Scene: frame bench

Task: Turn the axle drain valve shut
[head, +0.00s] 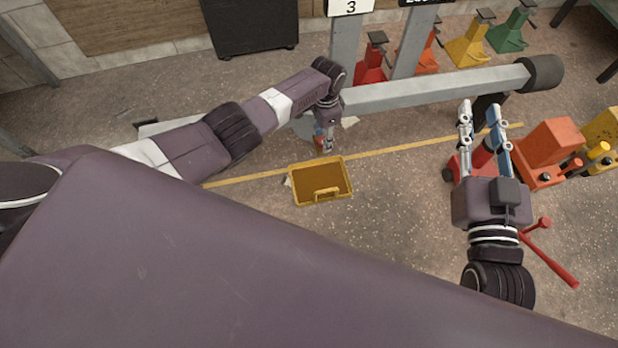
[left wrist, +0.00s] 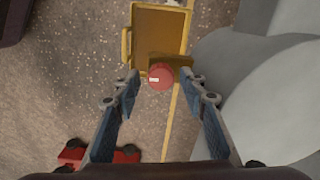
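The axle (head: 430,91) is a long grey beam with a dark hub at its right end. In the left wrist view, a round red knob with a small white mark, apparently the drain valve (left wrist: 160,78), shows beside the grey axle housing (left wrist: 260,85). My left gripper (left wrist: 160,80) is open, with one finger on each side of the knob; I see gaps on both sides. How deep the knob sits between the fingers is unclear. In the head view my left gripper (head: 325,146) points down by the axle, and the knob cannot be made out. My right gripper (head: 478,108) is open and empty.
A yellow tray (head: 302,192) lies on the floor below the left gripper. A red jack (head: 535,250) with a long handle is under and beside my right gripper. Orange (head: 548,145) and yellow equipment stands at right. Several coloured stands line the back.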

